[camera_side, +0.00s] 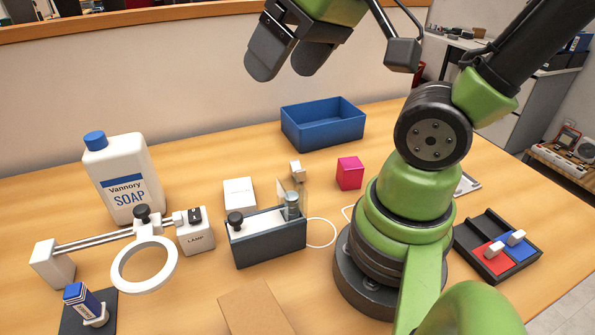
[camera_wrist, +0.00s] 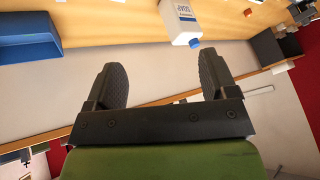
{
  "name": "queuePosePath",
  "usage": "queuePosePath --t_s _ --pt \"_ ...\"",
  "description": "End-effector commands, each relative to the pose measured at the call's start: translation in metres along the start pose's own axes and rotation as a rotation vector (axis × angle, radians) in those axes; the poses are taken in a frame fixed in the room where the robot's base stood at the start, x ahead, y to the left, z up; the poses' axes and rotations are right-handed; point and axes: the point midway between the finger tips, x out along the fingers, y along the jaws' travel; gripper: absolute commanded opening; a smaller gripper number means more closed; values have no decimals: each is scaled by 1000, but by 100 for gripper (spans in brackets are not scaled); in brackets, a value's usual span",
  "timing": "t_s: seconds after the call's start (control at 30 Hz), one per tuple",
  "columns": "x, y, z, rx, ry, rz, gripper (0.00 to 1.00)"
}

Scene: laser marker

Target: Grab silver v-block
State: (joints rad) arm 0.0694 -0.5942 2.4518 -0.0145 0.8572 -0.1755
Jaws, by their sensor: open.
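A small pale silver block (camera_side: 297,170), apparently the v-block, stands on the wooden table just behind the laser marker in the side view. It is too small to make out its groove clearly. My gripper (camera_side: 288,64) is high above the back of the table, well above and apart from the block. The gripper is open and empty, and its two dark fingers also show spread apart in the wrist view (camera_wrist: 162,75). I cannot make out the block in the wrist view.
The dark laser marker (camera_side: 270,245) has a clear panel and a cylinder near the block. A red cube (camera_side: 349,173) is to its right, a white box (camera_side: 239,193) to its left, a blue bin (camera_side: 322,131) behind. A soap bottle (camera_side: 122,185) and ring lamp (camera_side: 145,284) stand left.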

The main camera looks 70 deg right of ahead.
Motion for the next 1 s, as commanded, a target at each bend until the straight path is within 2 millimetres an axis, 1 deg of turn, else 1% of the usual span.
queuePosePath --t_s 0.03,0.13,0.27,0.3,0.37,0.4,0.47,0.5,0.6,0.73,0.87,1.0 --pt "11 9 -9 -51 -37 38 79" --pt "34 31 -25 -200 -116 100 79" --pt "68 67 -38 -399 -238 140 79" --pt "80 80 -40 -460 -278 142 79" --pt "96 99 -41 -548 -339 136 79" --pt "107 112 -39 -607 -378 126 79" --pt "124 132 -35 -692 -435 103 79" --pt "134 144 -31 -742 -469 84 79" --pt "154 169 -19 -852 -534 31 79" --pt "171 188 -6 -947 -582 -25 79" --pt "181 197 2 -986 -599 -51 79" --pt "198 201 13 -990 -601 -55 79"
